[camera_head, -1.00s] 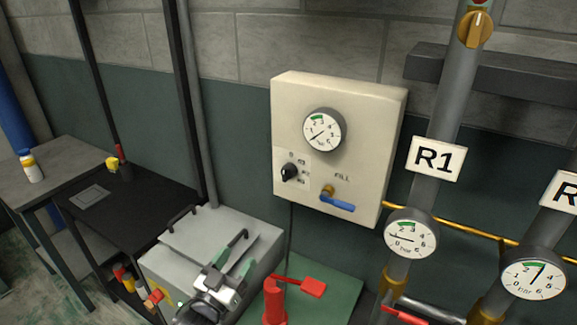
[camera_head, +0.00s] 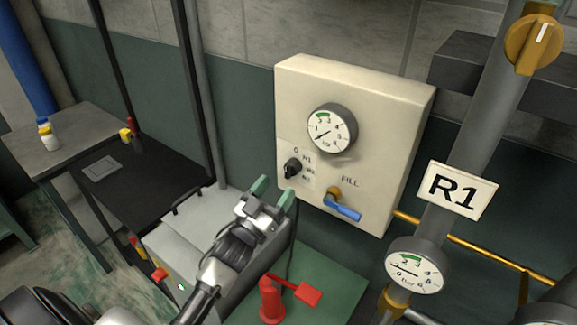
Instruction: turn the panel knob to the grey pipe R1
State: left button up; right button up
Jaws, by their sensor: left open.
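The black panel knob (camera_head: 292,168) sits on the left of the cream wall panel (camera_head: 385,130), with small position marks around it; "0" and "R1" can be read above it. The knob's exact pointing is too small to tell. The grey pipe R1 (camera_head: 478,150) stands right of the panel, with a white R1 label (camera_head: 457,190) and a gauge (camera_head: 416,266). My left gripper (camera_head: 274,190) is open, with green fingertips, just below and left of the knob and apart from it in the picture. My right gripper is not in view.
A blue FILL lever (camera_head: 342,208) and a round gauge (camera_head: 331,127) are on the panel. A grey box (camera_head: 180,245) lies under my left arm. A red handle (camera_head: 295,290) stands on a green surface (camera_head: 345,285). A yellow valve knob (camera_head: 534,42) sits high on the pipe.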

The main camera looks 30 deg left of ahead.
aim_at(286, 175)
pick_arm(q)
jog(key=p+x, duration=0.1)
jog(key=x, duration=0.3)
jog(key=shift+w, duration=0.4)
jog(key=shift+w+d+r, duration=0.1)
jog(key=shift+w+r, duration=0.1)
jog(key=shift+w, duration=0.2)
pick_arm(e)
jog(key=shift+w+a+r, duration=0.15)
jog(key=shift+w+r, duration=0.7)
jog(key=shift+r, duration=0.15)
pick_arm(q)
jog(key=c, duration=0.9)
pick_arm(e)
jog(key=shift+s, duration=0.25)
